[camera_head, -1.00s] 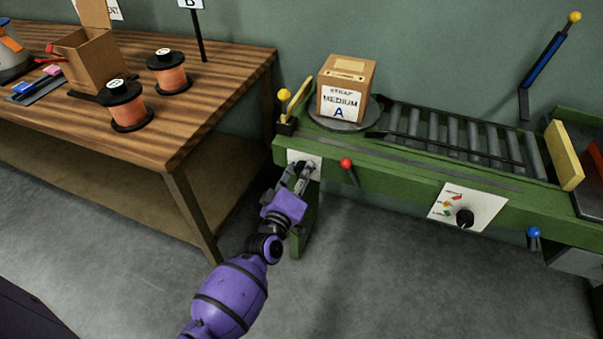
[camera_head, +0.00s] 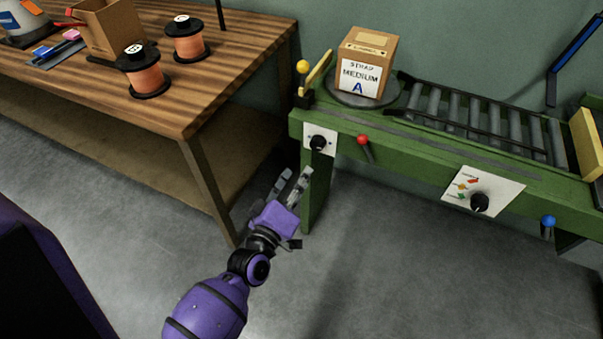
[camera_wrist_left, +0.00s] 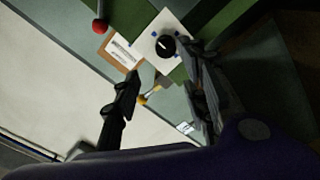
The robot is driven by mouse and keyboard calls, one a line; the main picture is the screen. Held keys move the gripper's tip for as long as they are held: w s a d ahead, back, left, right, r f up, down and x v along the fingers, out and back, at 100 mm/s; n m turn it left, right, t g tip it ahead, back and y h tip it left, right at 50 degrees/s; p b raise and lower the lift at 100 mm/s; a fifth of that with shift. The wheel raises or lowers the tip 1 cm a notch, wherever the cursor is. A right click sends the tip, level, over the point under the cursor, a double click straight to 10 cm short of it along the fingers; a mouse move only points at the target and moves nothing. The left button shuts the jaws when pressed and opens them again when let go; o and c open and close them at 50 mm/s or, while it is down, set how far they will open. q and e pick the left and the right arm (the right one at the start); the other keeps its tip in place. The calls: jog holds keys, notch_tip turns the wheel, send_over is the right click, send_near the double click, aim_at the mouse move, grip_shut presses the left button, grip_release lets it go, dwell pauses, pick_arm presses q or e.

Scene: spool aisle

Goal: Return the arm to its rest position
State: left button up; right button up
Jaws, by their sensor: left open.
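My left gripper (camera_head: 293,183) is open and empty in the head view. It is in front of the green conveyor's left leg, below a black knob (camera_head: 318,143) on a white plate. The gripper is apart from the knob. In the left wrist view the two dark fingers of my left gripper (camera_wrist_left: 160,98) stand apart with nothing between them. The black knob (camera_wrist_left: 166,45) shows beyond the fingertips there. My right gripper is not in view.
The green conveyor (camera_head: 420,155) carries a cardboard box (camera_head: 369,50) on a round plate. A red-knobbed lever (camera_head: 363,141) and a second dial (camera_head: 480,202) are on its front. The wooden table (camera_head: 200,105) at left holds copper spools (camera_head: 145,75). The floor at lower right is clear.

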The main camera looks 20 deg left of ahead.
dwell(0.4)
pick_arm(q)
jog(key=s+d+f+m+g+h, duration=0.2)
jog(key=s+d+f+m+g, duration=0.15)
jog(key=s+f+m, duration=0.55)
jog(key=s+a+f+m+g+y, duration=0.15)
jog(key=s+f+g, duration=0.25)
jog(key=s, duration=1)
jog(key=s+a+f+m+g+y, duration=0.1)
jog(key=s+a+f+g, duration=0.25)
jog(key=s, duration=1.05)
jog(key=w+d+r+t+p, duration=0.1)
jog(key=w+r+p, duration=0.2)
jog(key=r+p, duration=0.9)
jog(key=shift+d+r+t+p, duration=0.2)
jog(key=shift+r+t+p, duration=0.1)
jog(key=shift+r+p, duration=0.15)
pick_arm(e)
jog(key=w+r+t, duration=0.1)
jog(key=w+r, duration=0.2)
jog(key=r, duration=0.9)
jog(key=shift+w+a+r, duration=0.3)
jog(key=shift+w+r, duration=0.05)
